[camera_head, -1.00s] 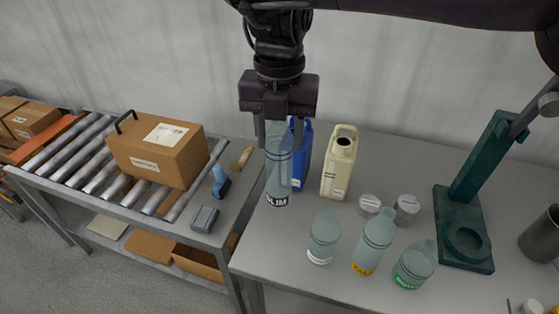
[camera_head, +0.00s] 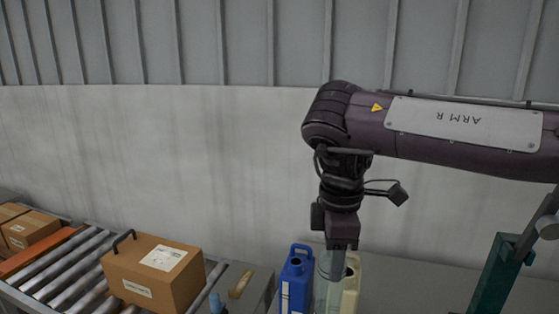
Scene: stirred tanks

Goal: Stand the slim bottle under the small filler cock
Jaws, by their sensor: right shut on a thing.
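My right gripper (camera_head: 338,262) points down near the bottom of the head view, right of centre. It is shut on the slim bottle (camera_head: 322,288), a translucent grey-green bottle held upright. The bottle's lower part and its label are cut off by the bottom edge. A dark green stand (camera_head: 496,275) with a grey arm at its top is at the far right, well apart from the bottle. Its base is out of view, and I cannot tell a small filler cock on it. My left gripper is not in view.
A blue jug (camera_head: 297,278) is just left of the held bottle, and a cream jug (camera_head: 352,283) is partly hidden behind it. A cardboard box (camera_head: 155,270) sits on the roller conveyor (camera_head: 52,267) at left. The visible table between cream jug and stand looks clear.

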